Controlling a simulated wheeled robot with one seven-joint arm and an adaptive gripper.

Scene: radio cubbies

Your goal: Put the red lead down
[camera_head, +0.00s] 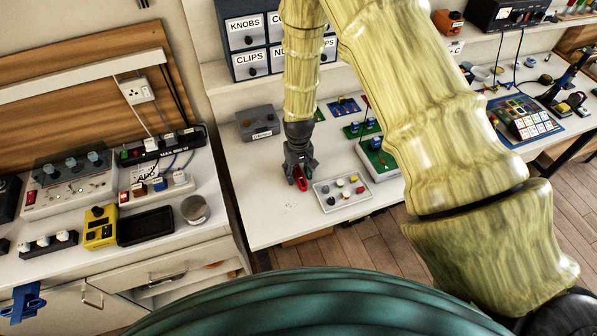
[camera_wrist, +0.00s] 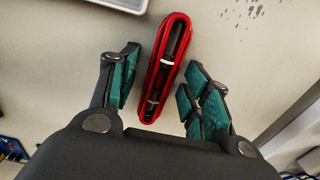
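The red lead (camera_wrist: 150,104) is a long narrow bundle with dark bands around it. In the wrist view it lies between my gripper's two teal-padded fingers (camera_wrist: 162,72), with a gap visible on both sides. My gripper is open around it. In the head view my gripper (camera_head: 299,170) points down over the white bench, with the red lead (camera_head: 301,183) showing at its fingertips. The lead appears to lie on the bench top; its exact contact with the surface is hard to tell.
A pale tray (camera_head: 325,204) with several small coloured parts stands just right of my gripper. A grey box (camera_head: 257,122) stands behind to the left. Labelled drawers (camera_head: 247,50) are at the back. The bench (camera_head: 265,205) is clear left of my gripper. Dark specks mark the surface.

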